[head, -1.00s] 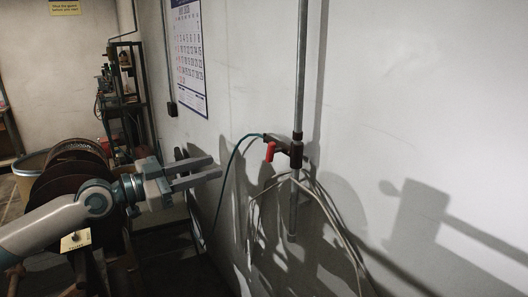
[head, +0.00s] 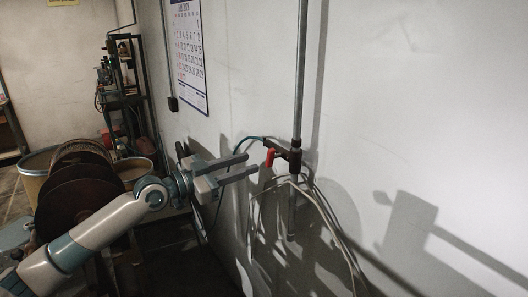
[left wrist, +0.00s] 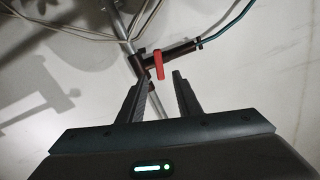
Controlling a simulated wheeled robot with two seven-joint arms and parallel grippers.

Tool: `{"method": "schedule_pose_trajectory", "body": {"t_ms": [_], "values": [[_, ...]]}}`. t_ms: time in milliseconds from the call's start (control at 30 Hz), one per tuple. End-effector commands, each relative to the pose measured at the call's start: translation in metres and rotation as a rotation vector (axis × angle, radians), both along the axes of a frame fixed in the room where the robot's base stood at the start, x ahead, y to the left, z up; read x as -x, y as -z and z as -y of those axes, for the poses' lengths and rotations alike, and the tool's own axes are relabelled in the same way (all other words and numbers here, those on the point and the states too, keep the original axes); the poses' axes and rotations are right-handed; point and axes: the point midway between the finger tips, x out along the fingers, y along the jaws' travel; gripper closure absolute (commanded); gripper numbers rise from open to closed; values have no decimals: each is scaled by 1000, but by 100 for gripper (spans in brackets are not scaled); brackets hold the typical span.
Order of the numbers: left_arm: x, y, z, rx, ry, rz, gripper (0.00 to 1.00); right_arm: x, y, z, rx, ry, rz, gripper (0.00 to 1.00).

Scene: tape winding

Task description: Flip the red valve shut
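The red valve handle (head: 270,157) hangs down from a dark fitting (head: 295,158) on a vertical metal pipe (head: 300,75) at the wall. My left gripper (head: 253,164) is just left of the handle, with its two fingers apart and nothing between them. In the left wrist view the red handle (left wrist: 158,64) is just beyond the fingertips (left wrist: 155,78), apparently apart from them. The handle lies crosswise to the dark valve body (left wrist: 178,52). My right gripper is not in view.
Several pale cables (head: 322,207) hang below the fitting, and a teal hose (head: 247,139) runs left from it. A calendar (head: 188,55) is on the wall. Large reels (head: 75,195) and a shelf rack (head: 122,95) stand at the left.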

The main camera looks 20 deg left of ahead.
Motion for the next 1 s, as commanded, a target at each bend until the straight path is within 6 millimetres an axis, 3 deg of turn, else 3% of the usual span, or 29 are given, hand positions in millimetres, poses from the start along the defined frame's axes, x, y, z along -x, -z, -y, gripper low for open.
{"method": "schedule_pose_trajectory", "body": {"t_ms": [100, 400, 867, 900, 1000], "values": [[-15, -5, 13, 4, 2, 0, 69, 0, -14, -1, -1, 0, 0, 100], [-46, -2, 36, 1, 1, 0, 69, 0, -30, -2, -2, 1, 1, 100], [-54, 0, 43, -1, 1, 0, 69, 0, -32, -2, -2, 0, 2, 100], [-54, 0, 43, -1, 1, 0, 71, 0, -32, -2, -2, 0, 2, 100], [-54, 0, 43, -1, 1, 0, 95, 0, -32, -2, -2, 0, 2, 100]]}}
